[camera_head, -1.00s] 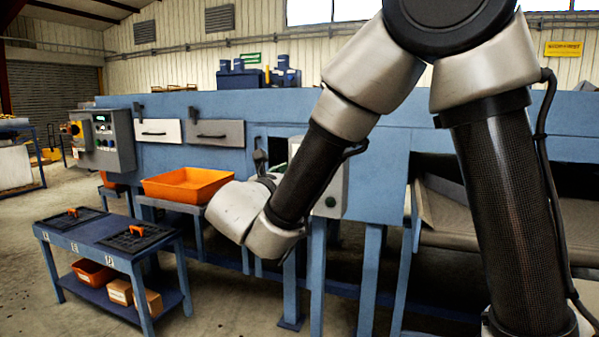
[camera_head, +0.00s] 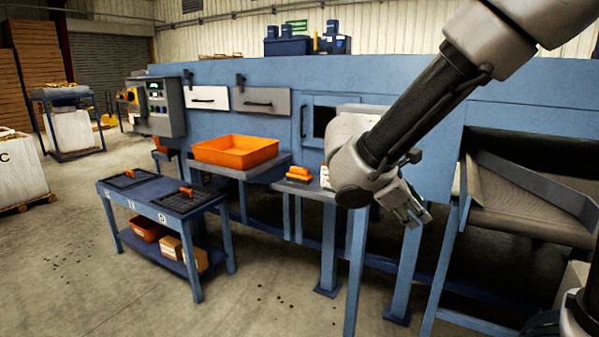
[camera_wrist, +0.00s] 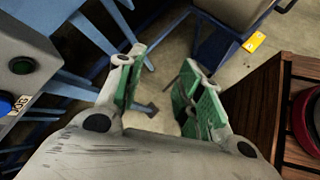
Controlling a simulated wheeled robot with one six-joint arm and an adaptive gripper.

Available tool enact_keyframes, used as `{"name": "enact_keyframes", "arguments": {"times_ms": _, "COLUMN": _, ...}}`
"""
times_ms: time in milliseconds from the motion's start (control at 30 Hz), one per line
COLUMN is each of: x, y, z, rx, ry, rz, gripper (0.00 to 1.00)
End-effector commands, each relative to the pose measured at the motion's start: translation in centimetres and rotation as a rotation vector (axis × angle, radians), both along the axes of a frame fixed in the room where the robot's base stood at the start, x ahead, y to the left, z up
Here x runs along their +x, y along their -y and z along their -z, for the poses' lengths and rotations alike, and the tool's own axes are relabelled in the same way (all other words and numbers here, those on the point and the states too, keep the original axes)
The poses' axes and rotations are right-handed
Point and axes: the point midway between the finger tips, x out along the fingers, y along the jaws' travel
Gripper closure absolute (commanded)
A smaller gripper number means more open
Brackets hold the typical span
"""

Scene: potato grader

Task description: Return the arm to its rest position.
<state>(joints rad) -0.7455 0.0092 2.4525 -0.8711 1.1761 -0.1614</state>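My gripper (camera_head: 412,212) hangs at the end of my arm in front of the blue machine (camera_head: 390,95), pointing down and to the right in the head view. In the wrist view my gripper (camera_wrist: 160,95) shows two fingers with green pads, spread apart. Floor and blue legs show between them, and nothing is held. My arm comes in from the upper right of the head view and bends down to the wrist.
A blue table (camera_head: 150,205) with black trays stands at left. An orange bin (camera_head: 236,150) and a small orange object (camera_head: 299,173) sit on ledges by the machine. In the wrist view a wooden slatted surface (camera_wrist: 270,105) lies close at right.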

Motion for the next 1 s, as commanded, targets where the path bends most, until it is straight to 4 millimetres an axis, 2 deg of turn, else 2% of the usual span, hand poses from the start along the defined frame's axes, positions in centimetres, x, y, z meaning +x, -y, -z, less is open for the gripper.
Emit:
{"name": "enact_keyframes", "arguments": {"times_ms": 33, "x": -2.4, "y": 2.4, "z": 0.2, "rx": 0.15, "ry": 0.023, "rz": 0.168, "gripper": 0.63}}
{"name": "enact_keyframes", "arguments": {"times_ms": 100, "x": -6.0, "y": 4.5, "z": 0.9, "rx": 0.373, "ry": 0.062, "rz": 0.419, "gripper": 0.63}}
{"name": "enact_keyframes", "arguments": {"times_ms": 200, "x": -10.0, "y": 5.8, "z": 0.9, "rx": 0.664, "ry": 0.142, "rz": 0.734, "gripper": 0.63}}
{"name": "enact_keyframes", "arguments": {"times_ms": 300, "x": -12.7, "y": 6.6, "z": -0.1, "rx": 0.903, "ry": 0.242, "rz": 0.969, "gripper": 0.63}}
{"name": "enact_keyframes", "arguments": {"times_ms": 400, "x": -14.5, "y": 7.8, "z": -1.6, "rx": 1.057, "ry": 0.349, "rz": 1.104, "gripper": 0.63}}
{"name": "enact_keyframes", "arguments": {"times_ms": 500, "x": -15.6, "y": 9.9, "z": -3.2, "rx": 1.115, "ry": 0.464, "rz": 1.16, "gripper": 0.63}}
{"name": "enact_keyframes", "arguments": {"times_ms": 633, "x": -16.4, "y": 11.4, "z": -4.1, "rx": 1.135, "ry": 0.542, "rz": 1.198, "gripper": 0.63}}
{"name": "enact_keyframes", "arguments": {"times_ms": 1000, "x": -16.4, "y": 11.7, "z": -4.1, "rx": 1.132, "ry": 0.55, "rz": 1.208, "gripper": 0.63}}
